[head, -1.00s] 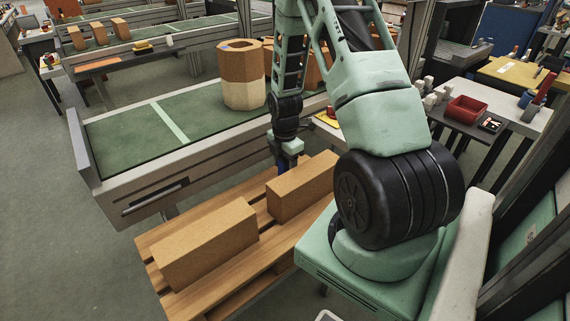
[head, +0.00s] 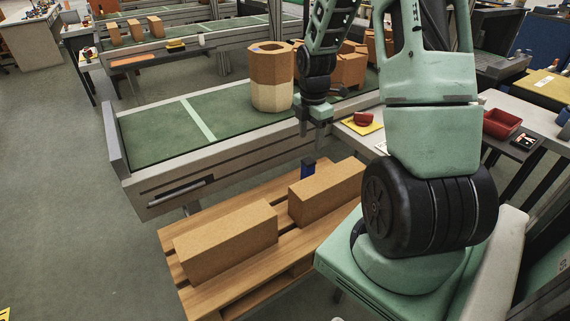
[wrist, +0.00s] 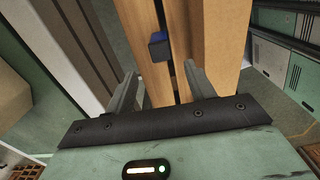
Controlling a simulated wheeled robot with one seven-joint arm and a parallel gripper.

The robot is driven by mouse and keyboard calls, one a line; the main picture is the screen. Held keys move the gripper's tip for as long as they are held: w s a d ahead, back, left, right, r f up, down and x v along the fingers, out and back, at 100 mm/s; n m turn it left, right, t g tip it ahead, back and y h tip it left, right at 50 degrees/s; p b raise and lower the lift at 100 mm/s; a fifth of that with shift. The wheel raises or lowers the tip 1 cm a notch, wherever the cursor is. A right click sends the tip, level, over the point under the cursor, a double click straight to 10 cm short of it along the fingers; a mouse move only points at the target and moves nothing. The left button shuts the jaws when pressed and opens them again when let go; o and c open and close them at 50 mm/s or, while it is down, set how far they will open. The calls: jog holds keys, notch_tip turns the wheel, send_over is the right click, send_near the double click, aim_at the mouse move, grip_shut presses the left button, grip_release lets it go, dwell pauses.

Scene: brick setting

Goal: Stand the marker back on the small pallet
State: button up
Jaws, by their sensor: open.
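The marker (head: 308,167) is a small dark blue block-like piece. It appears upright at the back of the small wooden pallet (head: 228,296), behind the gap between two brown blocks; its foot is partly hidden. In the wrist view the marker (wrist: 158,46) shows blue and dark beyond the fingertips, against the pallet boards. My gripper (head: 316,124) is above the marker, pointing down, apart from it. In the wrist view my gripper (wrist: 160,82) has its two fingers spread with nothing between them.
Two brown blocks, the nearer one (head: 226,243) and the farther one (head: 327,192), lie on the pallet. A green conveyor (head: 160,134) runs behind it, bearing a tan octagonal block (head: 272,78). A side table with a red bin (head: 501,123) stands at right.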

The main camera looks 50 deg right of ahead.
jog(key=a+r+m, duration=0.2)
jog(key=a+r, duration=0.1)
jog(key=a, duration=0.9)
jog(key=a+r+m, duration=0.1)
jog(key=a+r, duration=0.3)
jog(key=a, duration=0.8)
jog(key=s+a+r+m, duration=0.1)
jog(key=s+a+m, duration=0.1)
jog(key=s+a, duration=0.6)
jog(key=s+a+r+m, duration=0.2)
jog(key=s+a, duration=0.6)
jog(key=s, duration=0.1)
jog(key=shift+a+r+m+y, duration=0.3)
jog(key=shift+m, duration=0.1)
notch_tip(320, 180, up, 3)
jog(key=p, duration=0.2)
jog(key=shift+p, duration=0.4)
